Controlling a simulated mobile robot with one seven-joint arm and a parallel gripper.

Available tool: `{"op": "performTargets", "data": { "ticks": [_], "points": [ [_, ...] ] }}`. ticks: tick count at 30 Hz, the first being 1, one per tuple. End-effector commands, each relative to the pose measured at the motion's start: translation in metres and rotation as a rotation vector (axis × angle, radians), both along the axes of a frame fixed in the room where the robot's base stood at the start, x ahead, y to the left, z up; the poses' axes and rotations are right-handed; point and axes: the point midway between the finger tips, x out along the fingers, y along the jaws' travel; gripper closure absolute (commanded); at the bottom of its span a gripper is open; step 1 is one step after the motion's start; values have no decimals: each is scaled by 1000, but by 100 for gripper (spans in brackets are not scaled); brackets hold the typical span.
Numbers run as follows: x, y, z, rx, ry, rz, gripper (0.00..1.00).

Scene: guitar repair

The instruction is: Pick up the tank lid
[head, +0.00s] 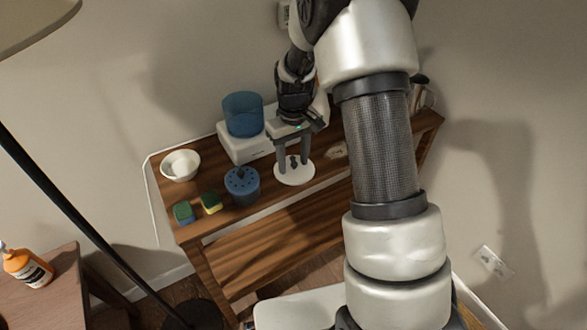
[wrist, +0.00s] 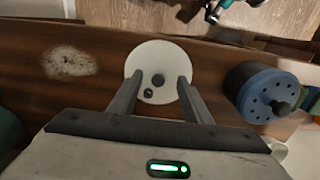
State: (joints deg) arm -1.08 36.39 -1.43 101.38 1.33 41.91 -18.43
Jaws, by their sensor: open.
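The tank lid appears to be the round white disc (head: 294,176) with a dark knob, lying flat on the wooden shelf table. It also shows in the wrist view (wrist: 158,60), with its knob near the middle and a small dark spot beside it. My gripper (head: 294,166) is open and points down over the disc. In the wrist view my gripper (wrist: 159,79) has one finger on each side of the knob, with nothing held. I cannot tell whether the fingertips touch the disc.
A blue translucent tank (head: 243,114) stands on a white base (head: 240,147) behind left. A blue holed pot (head: 242,186), two sponges (head: 211,202) and a white bowl (head: 180,165) are left of the disc. A pale patch (head: 336,150) lies right on the wooden table (head: 390,148).

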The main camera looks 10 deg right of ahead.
Motion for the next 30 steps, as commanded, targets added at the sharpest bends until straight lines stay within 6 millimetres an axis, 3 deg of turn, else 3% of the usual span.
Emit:
{"op": "performTargets", "data": {
  "ticks": [1, 6, 30],
  "points": [
    [-3, -1, -4, 0, 8, 0, 73],
    [-4, -1, -6, -1, 11, 0, 98],
    [-7, 3, -8, 2, 20, 3, 100]
  ]
}}
